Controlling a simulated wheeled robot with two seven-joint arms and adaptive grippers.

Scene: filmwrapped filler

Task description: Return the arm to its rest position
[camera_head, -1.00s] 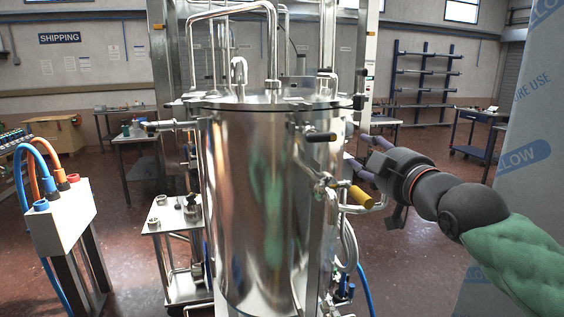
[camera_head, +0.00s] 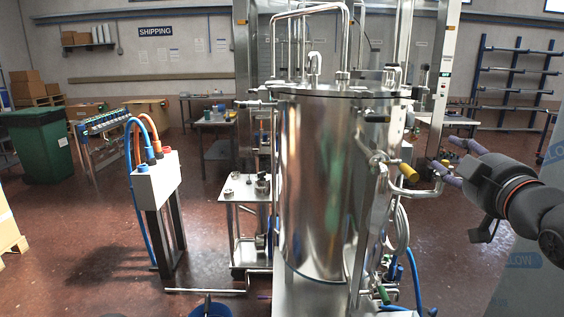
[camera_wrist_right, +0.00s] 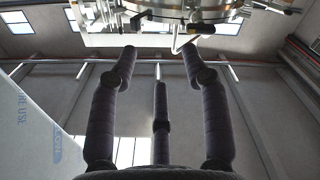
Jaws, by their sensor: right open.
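My right gripper (camera_head: 452,160) is at the right of the head view, its dark fingers spread and pointing left toward the steel vessel (camera_head: 320,190). No object shows between the fingers. In the picture a gap lies between the fingertips and the vessel's wall; a bent pipe with a yellow handle (camera_head: 405,172) shows just left of them. In the right wrist view the three fingers (camera_wrist_right: 158,55) stand apart and empty, with the vessel's shiny fittings (camera_wrist_right: 185,10) beyond their tips. My left gripper is not in view.
A white box on a stand (camera_head: 155,180) with blue and orange hoses is left of the vessel. A small steel cart (camera_head: 245,190) stands between them. A film-wrapped block (camera_head: 535,265) is below my right arm. Open red floor lies at the left.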

